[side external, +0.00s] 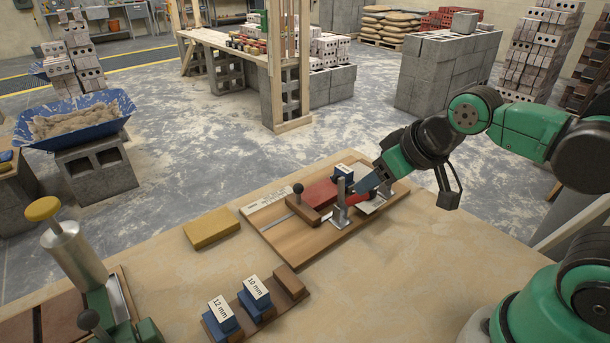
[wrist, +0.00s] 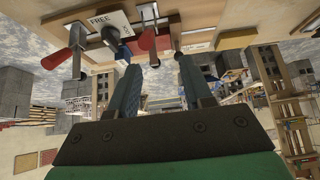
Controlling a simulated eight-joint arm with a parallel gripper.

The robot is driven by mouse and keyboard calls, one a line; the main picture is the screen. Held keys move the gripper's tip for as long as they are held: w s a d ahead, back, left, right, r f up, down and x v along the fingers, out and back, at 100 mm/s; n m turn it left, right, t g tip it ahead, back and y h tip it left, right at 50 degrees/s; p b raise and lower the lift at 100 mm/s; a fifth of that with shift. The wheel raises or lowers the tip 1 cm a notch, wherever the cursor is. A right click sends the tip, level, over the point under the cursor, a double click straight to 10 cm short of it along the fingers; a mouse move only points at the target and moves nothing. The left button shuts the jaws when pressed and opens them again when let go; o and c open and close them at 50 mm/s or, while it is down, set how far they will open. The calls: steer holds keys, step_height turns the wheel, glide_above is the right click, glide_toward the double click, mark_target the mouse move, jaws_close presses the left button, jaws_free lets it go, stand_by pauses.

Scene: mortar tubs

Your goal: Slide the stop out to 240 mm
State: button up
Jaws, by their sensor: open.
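A wooden jig board (side external: 287,243) lies on the table with a pale printed strip (side external: 265,200) along its far left edge; its marks are too small to read. A brown block with a dark ball knob (side external: 304,212), which looks like the stop, sits on the board's left part. A red piece (side external: 320,193) lies beside it, and metal uprights (side external: 341,206) stand to the right. My gripper (side external: 374,190) is over the board's right end. In the wrist view its two fingers (wrist: 157,62) are apart, with nothing seen between them.
A block marked 12 mm (side external: 221,314) and one marked 10 mm (side external: 257,292) sit on a holder in front. A yellow sponge-like block (side external: 211,229) lies left of the board. A metal cylinder with a yellow knob (side external: 73,251) stands far left. The table's right front is clear.

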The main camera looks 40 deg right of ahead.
steer(key=shift+o, duration=1.1)
steer(key=m+g+y, duration=0.2)
steer(key=g, duration=0.4)
glide_above(298, 184)
steer(key=d, duration=0.1)
steer(key=f, duration=0.3)
steer(key=shift+s+d+f, duration=0.15)
steer(key=shift+s+f, duration=0.05)
steer(key=shift+s, duration=0.05)
steer(key=shift+w+f+g, duration=0.25)
steer(key=shift+f+g, duration=0.15)
steer(key=shift+f, duration=0.15)
steer(key=shift+a+f, duration=0.2)
steer(key=shift+f, duration=0.65)
steer(key=shift+a+f, duration=0.2)
steer(key=shift+f, duration=0.65)
steer(key=shift+a+f, duration=0.2)
steer(key=shift+f, duration=0.65)
jaws_close()
